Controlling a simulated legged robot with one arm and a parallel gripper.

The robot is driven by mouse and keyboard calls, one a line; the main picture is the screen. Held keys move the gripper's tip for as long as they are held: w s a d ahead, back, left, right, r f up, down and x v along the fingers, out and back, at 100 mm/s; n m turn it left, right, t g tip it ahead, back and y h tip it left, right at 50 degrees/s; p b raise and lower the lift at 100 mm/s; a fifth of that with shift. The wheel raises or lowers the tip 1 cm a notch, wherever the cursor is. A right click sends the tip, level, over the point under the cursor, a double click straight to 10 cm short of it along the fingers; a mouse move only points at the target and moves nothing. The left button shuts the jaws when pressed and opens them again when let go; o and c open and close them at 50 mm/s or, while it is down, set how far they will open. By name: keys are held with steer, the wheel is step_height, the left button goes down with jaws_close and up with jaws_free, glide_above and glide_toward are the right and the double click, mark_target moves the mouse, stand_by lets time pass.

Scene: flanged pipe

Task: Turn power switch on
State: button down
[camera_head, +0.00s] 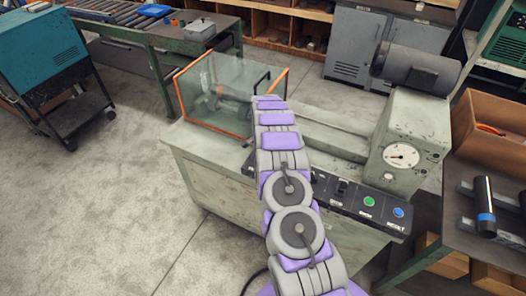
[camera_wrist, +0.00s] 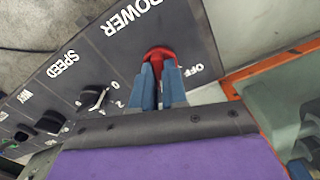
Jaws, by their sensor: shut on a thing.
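The power switch (camera_wrist: 157,52) is a red knob on the dark control panel (camera_wrist: 112,62), in the wrist view. The word POWER is printed beside it, upside down in this view, and OFF is printed to its right. My gripper (camera_wrist: 159,72), with blue fingers, is shut on the red knob, one finger on each side. The fingers hide much of the knob, so I cannot tell which mark it points at. In the head view the panel (camera_head: 345,198) runs along the machine's front edge; my arm hides the switch and my gripper there.
A black speed knob (camera_wrist: 93,98) and other controls sit left of the switch in the wrist view. Floor at left is open.

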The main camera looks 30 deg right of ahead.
steer(key=m+p, duration=0.3)
steer(key=m, duration=0.2)
steer(key=shift+w+r, duration=0.1)
steer(key=shift+r, duration=0.05)
stand_by(0.6)
steer(key=c, duration=1.2)
jaws_free()
steer(key=shift+o, duration=0.2)
step_height(320, 180, up, 17)
steer(key=p, duration=0.1)
